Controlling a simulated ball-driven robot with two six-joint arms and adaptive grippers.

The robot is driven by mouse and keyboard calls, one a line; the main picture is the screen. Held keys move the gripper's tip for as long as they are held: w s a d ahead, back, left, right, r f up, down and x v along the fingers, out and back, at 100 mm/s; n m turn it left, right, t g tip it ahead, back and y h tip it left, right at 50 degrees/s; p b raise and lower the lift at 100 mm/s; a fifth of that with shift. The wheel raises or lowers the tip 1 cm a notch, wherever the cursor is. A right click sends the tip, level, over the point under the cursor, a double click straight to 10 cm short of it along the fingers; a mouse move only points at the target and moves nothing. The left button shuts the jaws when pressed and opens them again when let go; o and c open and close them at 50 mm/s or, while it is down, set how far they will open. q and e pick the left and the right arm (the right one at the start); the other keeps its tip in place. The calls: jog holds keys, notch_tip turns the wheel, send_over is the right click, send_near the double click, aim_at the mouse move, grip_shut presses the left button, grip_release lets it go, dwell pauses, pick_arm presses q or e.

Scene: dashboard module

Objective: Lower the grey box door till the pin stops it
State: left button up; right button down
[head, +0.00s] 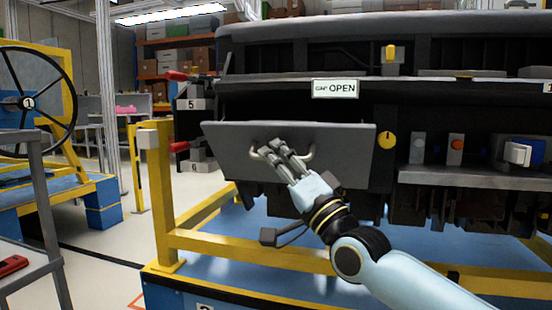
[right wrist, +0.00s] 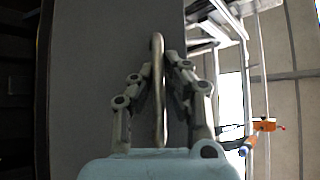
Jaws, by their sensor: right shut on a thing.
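The grey box door (head: 345,165) is a wide flat panel with a pale bar handle (head: 309,154), low on the left of the dark dashboard module. Its face is towards me and its top edge is below the OPEN sign; I cannot tell its exact angle. My right gripper (head: 275,152) is shut on the handle. In the right wrist view, the fingers (right wrist: 158,95) close around the handle bar (right wrist: 157,55) beside the grey door face (right wrist: 95,70). The stop pin cannot be made out. My left gripper is out of view.
The OPEN sign (head: 335,88) is above the door. A yellow knob (head: 387,140) is just right of it, with switches further right. A yellow frame (head: 160,190) stands at the left and runs below the module. Free floor shows further left.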

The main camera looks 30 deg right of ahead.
jog(key=shift+f, duration=0.15)
jog(key=c, duration=1.4)
grip_release()
jog(key=shift+d, duration=0.15)
jog(key=shift+s+f, duration=0.1)
jog(key=shift+s, duration=0.1)
jog(key=v, duration=1.1)
jog(key=shift+s+f, duration=0.15)
jog(key=shift+s, duration=0.05)
